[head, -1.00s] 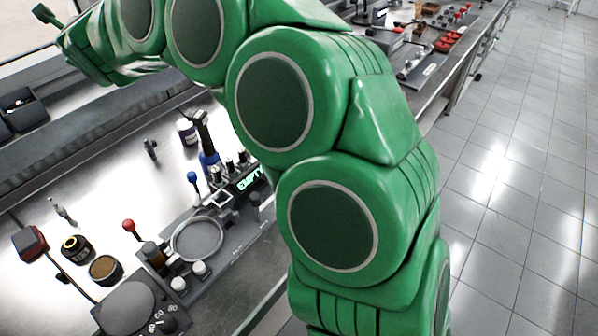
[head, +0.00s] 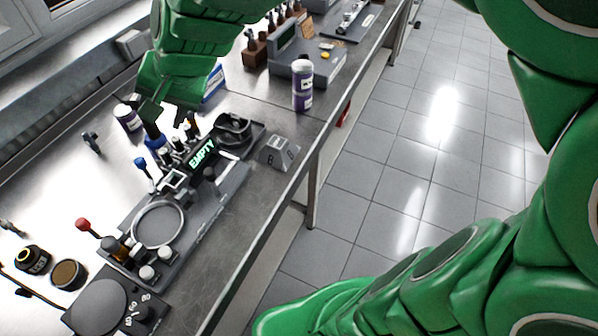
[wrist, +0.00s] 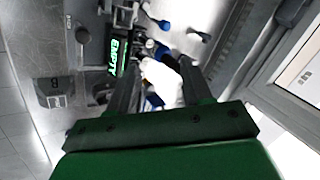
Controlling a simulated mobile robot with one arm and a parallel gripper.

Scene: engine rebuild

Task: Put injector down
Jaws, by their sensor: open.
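My gripper (head: 149,112) is open, reaching down over the left of the bench in the head view. In the wrist view its two dark fingers (wrist: 158,70) stand apart. A blue piece with a dark top (head: 154,139) is just below the fingers; I cannot tell for sure whether it is the injector. A blue part also shows between the fingers in the wrist view (wrist: 153,101), beside a bright white patch. Small upright parts stand next to it by the glowing EMPTY display (head: 203,153). Whether the fingers touch anything is unclear.
A grey fixture with a round ring dish (head: 158,224) lies in front. A blue-knobbed lever (head: 141,163), a red-knobbed lever (head: 83,225) and a white bottle (head: 128,117) stand near. A purple-and-white canister (head: 302,84) is farther right.

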